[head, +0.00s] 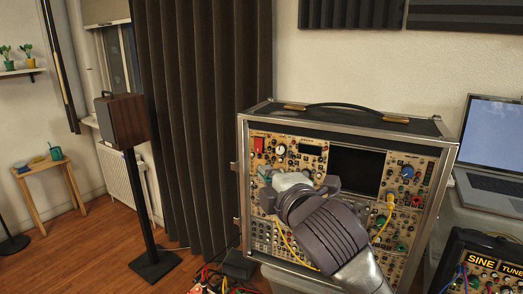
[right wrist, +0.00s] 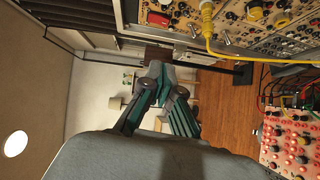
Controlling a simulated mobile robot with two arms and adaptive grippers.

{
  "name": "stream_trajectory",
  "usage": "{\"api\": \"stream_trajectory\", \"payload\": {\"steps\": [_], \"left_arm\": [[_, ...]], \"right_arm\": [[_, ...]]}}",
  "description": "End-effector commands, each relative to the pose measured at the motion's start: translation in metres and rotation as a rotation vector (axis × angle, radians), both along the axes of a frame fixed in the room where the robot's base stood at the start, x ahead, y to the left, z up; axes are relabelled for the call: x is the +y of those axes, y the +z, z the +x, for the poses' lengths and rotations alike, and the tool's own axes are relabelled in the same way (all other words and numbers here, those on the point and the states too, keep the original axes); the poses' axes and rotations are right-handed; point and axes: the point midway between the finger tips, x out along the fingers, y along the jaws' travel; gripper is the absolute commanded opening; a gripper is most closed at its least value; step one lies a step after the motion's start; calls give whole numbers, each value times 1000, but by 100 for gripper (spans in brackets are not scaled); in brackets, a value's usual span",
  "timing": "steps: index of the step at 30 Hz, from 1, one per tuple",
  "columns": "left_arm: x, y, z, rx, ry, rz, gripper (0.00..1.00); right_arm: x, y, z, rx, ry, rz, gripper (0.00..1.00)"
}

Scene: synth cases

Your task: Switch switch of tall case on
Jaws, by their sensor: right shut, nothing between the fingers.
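The tall case (head: 341,122) stands upright in the head view, with a silver frame, a black top handle and a panel of knobs, jacks and a dark screen. A red switch (head: 259,145) sits at the panel's upper left; whether it is on or off is too small to tell. My right gripper (head: 265,176) is in front of the panel's left side, below the red switch, and hides part of the panel. In the right wrist view its teal fingers (right wrist: 156,72) are shut and empty, with the case panel (right wrist: 236,38) at upper right. My left gripper is not in view.
Yellow cables (head: 383,222) hang on the panel. A laptop (head: 491,150) and a smaller case labelled SINE (head: 484,262) stand at the right. A speaker on a stand (head: 122,122) and a dark curtain (head: 205,120) are at the left. Tangled cables lie below the case.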

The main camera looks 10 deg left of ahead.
Motion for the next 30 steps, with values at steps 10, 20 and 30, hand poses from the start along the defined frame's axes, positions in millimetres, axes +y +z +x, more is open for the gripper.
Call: {"api": "stream_trajectory", "payload": {"steps": [10, 20, 30], "left_arm": [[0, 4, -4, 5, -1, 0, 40], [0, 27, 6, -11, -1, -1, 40], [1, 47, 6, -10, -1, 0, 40]], "right_arm": [[6, 1, 9, 2, 0, 1, 0], [39, -4, 65, 4, -1, 0, 0], [44, -10, 114, 2, -2, -1, 0]]}}
